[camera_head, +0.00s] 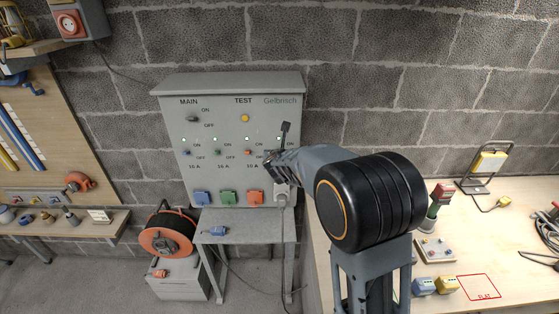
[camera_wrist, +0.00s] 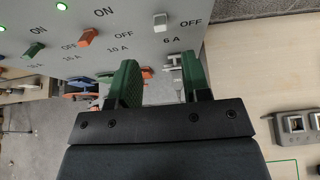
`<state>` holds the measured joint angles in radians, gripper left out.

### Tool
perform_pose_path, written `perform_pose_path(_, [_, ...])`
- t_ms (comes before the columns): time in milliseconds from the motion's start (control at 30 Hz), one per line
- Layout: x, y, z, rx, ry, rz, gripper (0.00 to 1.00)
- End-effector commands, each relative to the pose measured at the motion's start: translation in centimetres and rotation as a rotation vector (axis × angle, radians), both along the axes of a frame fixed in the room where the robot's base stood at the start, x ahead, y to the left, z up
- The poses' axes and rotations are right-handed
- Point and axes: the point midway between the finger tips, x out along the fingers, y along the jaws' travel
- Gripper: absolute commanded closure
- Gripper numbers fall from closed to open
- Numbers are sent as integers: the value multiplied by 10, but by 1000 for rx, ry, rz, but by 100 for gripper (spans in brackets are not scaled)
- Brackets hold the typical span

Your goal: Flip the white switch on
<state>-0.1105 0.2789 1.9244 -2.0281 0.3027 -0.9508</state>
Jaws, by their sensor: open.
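The white switch (camera_wrist: 160,22) is on the lower part of the grey panel (camera_head: 222,84), above the 6 A label in the wrist view. Its lever sits level with the OFF label, so it looks down. In the head view my arm hides it. My gripper (camera_wrist: 159,64) is open with nothing between its green fingers. The fingers lie just below the white switch in the wrist view, one on each side of its line, apart from it. In the head view my gripper (camera_head: 270,163) is in front of the panel's right side.
An orange switch (camera_wrist: 87,36) and a green switch (camera_wrist: 37,48) are left of the white one. Below are blue (camera_head: 202,198), green (camera_head: 228,198) and orange (camera_head: 255,198) sockets, and a white plug (camera_head: 282,195) with a hanging cable. A workbench (camera_head: 400,300) stands at right.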

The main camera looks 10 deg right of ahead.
Motion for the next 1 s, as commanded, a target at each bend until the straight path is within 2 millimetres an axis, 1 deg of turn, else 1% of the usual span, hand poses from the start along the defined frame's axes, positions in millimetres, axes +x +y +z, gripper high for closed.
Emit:
perform_pose_path(33, [-8, 2, 6, 1, -2, 0, 56])
perform_pose_path(100, [-18, 4, 10, 0, -2, 1, 56])
perform_pose_path(200, [-29, 6, 16, 0, -1, 1, 56])
perform_pose_path(333, [-38, 8, 21, 0, -1, 0, 56])
perform_pose_path(533, [-43, 8, 23, 0, 0, -1, 56])
perform_pose_path(833, [-43, 8, 23, 7, -1, -5, 56])
perform_pose_path(933, [-43, 6, 24, 62, -18, -51, 56])
perform_pose_path(967, [-44, 3, 23, 107, -27, -93, 56])
perform_pose_path(1000, [-47, -3, 19, 184, -35, -170, 56])
